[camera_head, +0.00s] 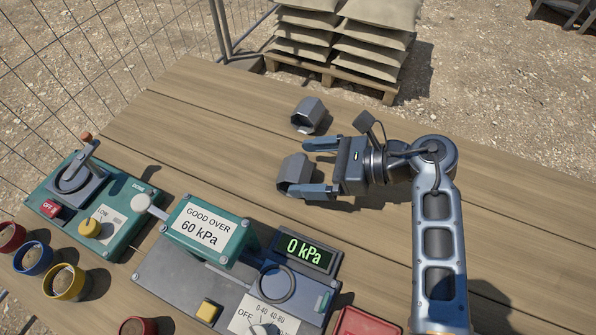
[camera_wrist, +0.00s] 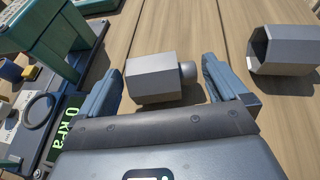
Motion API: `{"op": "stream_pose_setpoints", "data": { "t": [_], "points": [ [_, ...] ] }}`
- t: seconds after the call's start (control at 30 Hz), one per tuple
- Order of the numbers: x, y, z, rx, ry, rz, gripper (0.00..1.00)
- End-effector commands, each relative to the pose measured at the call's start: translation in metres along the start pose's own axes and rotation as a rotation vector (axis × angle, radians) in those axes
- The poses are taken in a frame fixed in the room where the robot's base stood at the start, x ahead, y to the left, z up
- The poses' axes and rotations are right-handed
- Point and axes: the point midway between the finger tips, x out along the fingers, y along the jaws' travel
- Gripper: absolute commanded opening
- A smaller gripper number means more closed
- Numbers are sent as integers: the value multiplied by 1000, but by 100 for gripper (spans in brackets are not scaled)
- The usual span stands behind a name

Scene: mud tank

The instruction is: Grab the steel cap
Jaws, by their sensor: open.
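Two grey hexagonal metal caps lie on the wooden table, and I cannot tell from their look which one is steel. The nearer cap (camera_head: 293,172) lies between the fingers of my gripper (camera_head: 307,168). In the wrist view this cap (camera_wrist: 153,79) lies on its side between the open fingers (camera_wrist: 161,68), with a small round knob on its right end and a gap to the right finger. The farther cap (camera_head: 309,116) lies beyond the far finger. In the wrist view it (camera_wrist: 283,50) is at the right, its hollow end showing.
A grey pressure tester (camera_head: 165,274) with a "0 kPa" display (camera_head: 304,251) stands in front of the caps. A green machine (camera_head: 110,215) and several coloured cups (camera_head: 64,282) are at the left. A red tray (camera_head: 366,322) is near the front. The table behind the caps is clear.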

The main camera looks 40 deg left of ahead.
Motion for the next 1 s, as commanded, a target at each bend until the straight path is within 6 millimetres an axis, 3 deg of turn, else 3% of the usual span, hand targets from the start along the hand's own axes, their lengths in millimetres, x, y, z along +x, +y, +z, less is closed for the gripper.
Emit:
{"op": "stream_pose_setpoints", "data": {
  "t": [0.4,0.7,1.0],
  "points": [
    [50,-1,-1,2,-2,1,100],
    [53,-2,-1,3,-1,-2,100],
    [53,-2,0,3,-2,-2,71]
  ]
}}
